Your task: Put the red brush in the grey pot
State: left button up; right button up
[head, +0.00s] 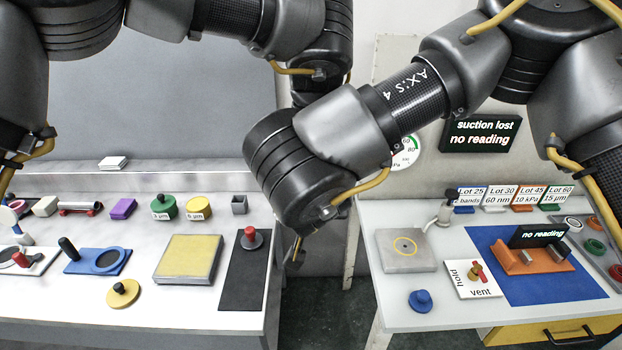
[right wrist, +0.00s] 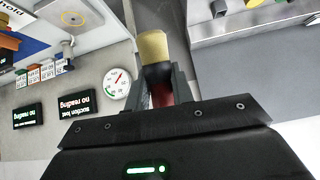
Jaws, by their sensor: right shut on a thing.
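My right gripper (right wrist: 162,84) is shut on the red brush (right wrist: 161,96) in the right wrist view. The brush has a red handle between the fingers, a dark collar and a pale yellow tip pointing away from the gripper. The grey pot (head: 239,206) is a small square open cup at the back right of the left bench, right of the yellow-topped round pot. It stands apart from the brush. My left arm crosses the top of the head view, and its gripper is hidden.
A dark mat (head: 240,285) with a red-knobbed weight (head: 251,239) lies in front of the pot. A floor gap separates the left bench from the right table (head: 400,310).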

pick_arm(q)
jog(key=shift+f, duration=0.5)
jog(key=c, duration=0.9)
grip_shut()
pick_arm(e)
jog(key=o, duration=1.1)
jog(key=shift+c, duration=0.2)
